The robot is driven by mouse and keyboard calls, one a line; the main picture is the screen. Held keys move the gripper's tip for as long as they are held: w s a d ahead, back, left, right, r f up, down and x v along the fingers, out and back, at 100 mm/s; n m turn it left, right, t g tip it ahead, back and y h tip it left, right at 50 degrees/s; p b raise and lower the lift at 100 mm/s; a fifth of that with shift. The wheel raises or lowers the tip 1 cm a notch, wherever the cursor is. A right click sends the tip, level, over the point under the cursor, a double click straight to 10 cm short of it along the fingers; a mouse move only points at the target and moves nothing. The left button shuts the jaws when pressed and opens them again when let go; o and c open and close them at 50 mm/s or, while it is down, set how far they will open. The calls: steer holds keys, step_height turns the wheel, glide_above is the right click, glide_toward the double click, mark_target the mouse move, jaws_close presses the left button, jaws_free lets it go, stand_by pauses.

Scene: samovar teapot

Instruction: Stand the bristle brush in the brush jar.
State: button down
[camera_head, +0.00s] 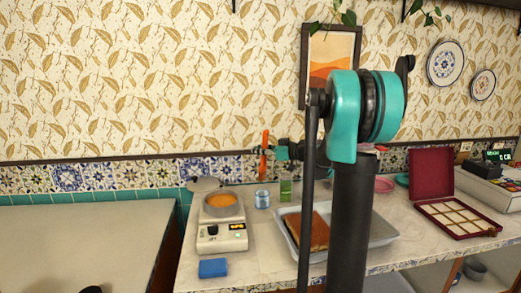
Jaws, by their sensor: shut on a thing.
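My gripper (270,151) is shut on a slim orange-red thing that looks like the bristle brush (264,140). The brush is held roughly upright, well above the counter. Its bristles are too small to make out. A small pale-blue jar (262,200) stands on the counter below the brush, with a green glass-like container (286,190) beside it on the right. I cannot tell for sure which is the brush jar. The brush is apart from both. My teal and black arm hides part of the scene on the right.
A scale (222,238) bearing a pan of orange stuff (222,204) stands left of the jar, with a blue block (213,268) in front. A metal tray (378,238) holds a brown slab (308,232). An open red box (432,175) lies right. Wall tiles run close behind.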

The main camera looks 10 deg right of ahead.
mark_target(264, 174)
step_height(264, 174, down, 11)
stand_by(1.0)
steer(key=shift+r, duration=0.1)
steer(key=c, duration=1.2)
jaws_free()
steer(key=v, duration=1.2)
